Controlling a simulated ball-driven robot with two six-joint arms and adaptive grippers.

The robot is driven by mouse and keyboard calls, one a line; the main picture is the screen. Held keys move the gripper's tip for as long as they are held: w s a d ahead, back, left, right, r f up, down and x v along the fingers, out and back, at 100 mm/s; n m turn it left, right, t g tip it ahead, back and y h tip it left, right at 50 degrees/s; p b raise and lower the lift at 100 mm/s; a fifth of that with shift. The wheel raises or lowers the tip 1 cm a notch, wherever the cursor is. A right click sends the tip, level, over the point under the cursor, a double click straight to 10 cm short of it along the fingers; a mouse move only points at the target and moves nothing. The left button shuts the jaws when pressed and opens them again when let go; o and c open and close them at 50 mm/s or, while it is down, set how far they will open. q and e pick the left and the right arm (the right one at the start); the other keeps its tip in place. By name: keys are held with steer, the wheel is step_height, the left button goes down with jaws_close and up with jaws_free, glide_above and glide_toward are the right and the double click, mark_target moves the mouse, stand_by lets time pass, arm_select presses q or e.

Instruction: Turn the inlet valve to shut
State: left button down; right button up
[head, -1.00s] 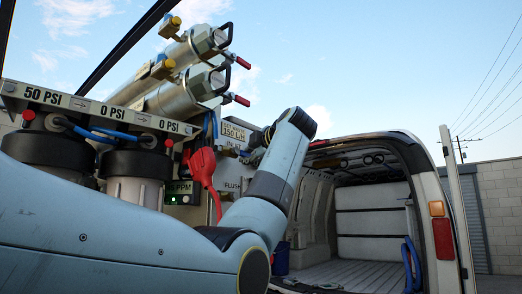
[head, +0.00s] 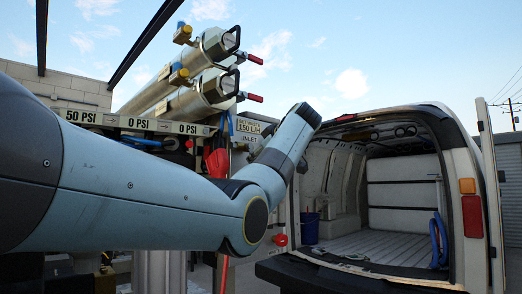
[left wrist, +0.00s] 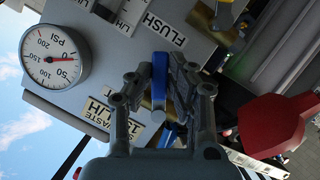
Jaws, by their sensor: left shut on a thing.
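The printed words there are sideways, so I cannot read a valve label on the handle itself. In the head view my left arm (head: 150,195) reaches across from the left, and its gripper is mostly hidden behind the wrist. My right gripper is in no view.
A FLUSH label (left wrist: 164,29) is above the handle. A red plug (left wrist: 278,124) hangs close by on the right. An open van (head: 380,200) stands at right. Membrane tubes (head: 190,85) rise above.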

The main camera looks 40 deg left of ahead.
arm_select(q)
steer(key=shift+s+a+f+m+g+p, duration=0.1)
steer(key=shift+s+m+g+p, duration=0.25)
steer(key=shift+m+g+p, duration=0.25)
steer(key=shift+s+d+f+m+g+p, duration=0.15)
steer(key=shift+s+m+g+p, duration=0.25)
steer(key=shift+m+p, duration=0.4)
steer(key=shift+s+a+f+m+g+p, duration=0.15)
steer(key=shift+s+m+g+p, duration=0.15)
steer(key=shift+m+g+p, duration=0.3)
steer(key=c, duration=1.2)
jaws_free()
steer(key=shift+c, duration=0.2)
steer(key=v, duration=1.2)
steer(key=shift+r, duration=0.1)
